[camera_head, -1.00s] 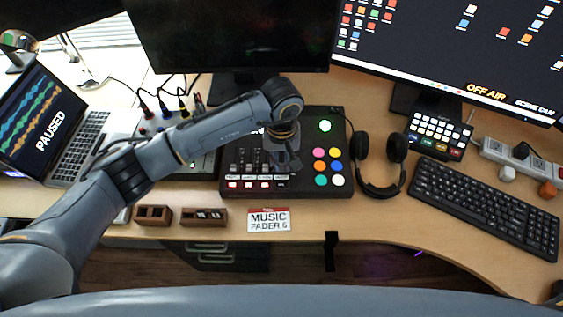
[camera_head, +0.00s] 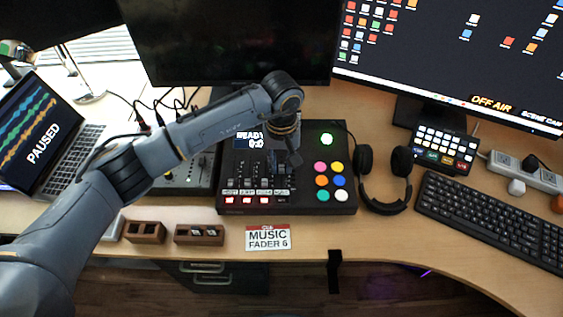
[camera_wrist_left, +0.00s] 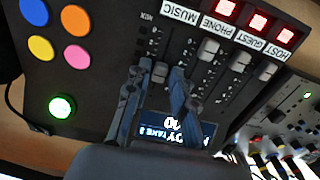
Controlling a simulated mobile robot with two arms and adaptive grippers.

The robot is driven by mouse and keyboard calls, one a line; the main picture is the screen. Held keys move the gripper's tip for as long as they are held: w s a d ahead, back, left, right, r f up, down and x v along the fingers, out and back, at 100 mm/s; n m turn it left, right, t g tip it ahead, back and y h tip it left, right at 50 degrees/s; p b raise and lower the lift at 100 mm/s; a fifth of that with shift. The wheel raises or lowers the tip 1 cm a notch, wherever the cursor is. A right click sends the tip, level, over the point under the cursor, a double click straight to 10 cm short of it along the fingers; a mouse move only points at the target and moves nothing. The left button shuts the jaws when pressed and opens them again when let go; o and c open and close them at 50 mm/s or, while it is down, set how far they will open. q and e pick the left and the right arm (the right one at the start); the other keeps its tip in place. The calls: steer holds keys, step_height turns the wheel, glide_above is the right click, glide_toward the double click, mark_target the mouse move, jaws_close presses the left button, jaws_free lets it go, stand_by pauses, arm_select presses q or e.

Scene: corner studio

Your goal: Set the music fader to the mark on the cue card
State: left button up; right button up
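The black mixing console (camera_head: 340,200) stands on the desk under my left arm. Its fader channels are labelled host, guest, phone and music. In the left wrist view the music fader's grey cap (camera_wrist_left: 160,72) lies between the two fingers of my left gripper (camera_wrist_left: 156,78). The fingers stand apart; I cannot tell whether either touches the cap. The left gripper (camera_head: 287,158) hides part of the music channel in the head view. The cue card (camera_head: 268,238) lies flat in front of the console and reads "MUSIC FADER 6". My right gripper is out of view.
The phone (camera_wrist_left: 208,48), guest (camera_wrist_left: 240,61) and host (camera_wrist_left: 267,71) fader caps sit close beside the music channel. Coloured buttons (camera_head: 321,181) and headphones (camera_head: 385,195) are to the right. Small brown blocks (camera_head: 199,235) lie in front. A laptop (camera_head: 70,160) stands left.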

mark_target(282, 168)
arm_select(q)
steer(key=shift+r, duration=0.1)
step_height(282, 168, up, 12)
stand_by(0.5)
steer(key=shift+s+f, duration=0.1)
steer(key=shift+f, duration=0.1)
